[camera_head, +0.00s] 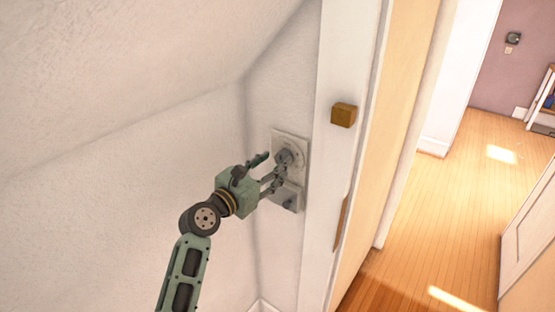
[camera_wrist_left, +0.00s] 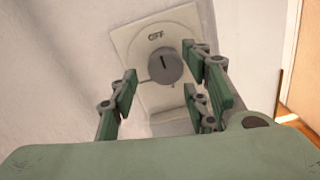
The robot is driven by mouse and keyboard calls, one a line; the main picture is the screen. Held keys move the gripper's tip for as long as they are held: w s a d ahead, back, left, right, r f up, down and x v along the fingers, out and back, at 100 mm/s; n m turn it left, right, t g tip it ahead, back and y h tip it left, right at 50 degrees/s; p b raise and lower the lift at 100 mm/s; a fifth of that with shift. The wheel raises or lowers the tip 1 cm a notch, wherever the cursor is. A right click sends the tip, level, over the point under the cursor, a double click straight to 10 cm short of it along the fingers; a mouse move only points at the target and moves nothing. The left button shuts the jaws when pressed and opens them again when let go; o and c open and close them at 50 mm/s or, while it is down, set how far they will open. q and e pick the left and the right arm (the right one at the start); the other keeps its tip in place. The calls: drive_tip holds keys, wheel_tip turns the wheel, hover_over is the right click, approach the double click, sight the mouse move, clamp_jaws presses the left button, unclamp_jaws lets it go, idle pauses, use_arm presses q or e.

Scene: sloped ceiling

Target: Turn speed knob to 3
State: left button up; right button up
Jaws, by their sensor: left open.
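The speed knob (camera_wrist_left: 165,66) is a round grey dial with a dark pointer mark, on a pale wall plate (camera_wrist_left: 125,42). In the left wrist view the word OFF shows above it, and the pointer line looks close to upright, toward OFF. The knob (camera_head: 285,157) also shows in the head view on its wall plate (camera_head: 304,148), partly behind the fingers. My left gripper (camera_head: 268,168) is open in front of the plate. In the left wrist view its fingers (camera_wrist_left: 165,90) stand on either side of the knob; contact cannot be told. My right gripper is not in view.
A second, lower plate part (camera_head: 298,198) with a small dark knob sits below. A white door frame (camera_head: 322,120) with a wooden block (camera_head: 343,114) stands just right. The sloped ceiling (camera_head: 120,60) hangs over the left side. A wooden floor (camera_head: 440,215) lies open at right.

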use_arm(q)
drive_tip(key=shift+w+d, duration=0.4)
drive_tip(key=shift+w, duration=0.1)
drive_tip(key=shift+x, duration=0.8)
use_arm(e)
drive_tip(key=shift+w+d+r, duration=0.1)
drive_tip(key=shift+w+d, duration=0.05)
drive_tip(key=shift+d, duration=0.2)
use_arm(q)
drive_tip(key=c, duration=0.4)
drive_tip(key=shift+s, duration=0.1)
drive_tip(key=c, duration=0.6)
drive_tip(key=shift+r, duration=0.1)
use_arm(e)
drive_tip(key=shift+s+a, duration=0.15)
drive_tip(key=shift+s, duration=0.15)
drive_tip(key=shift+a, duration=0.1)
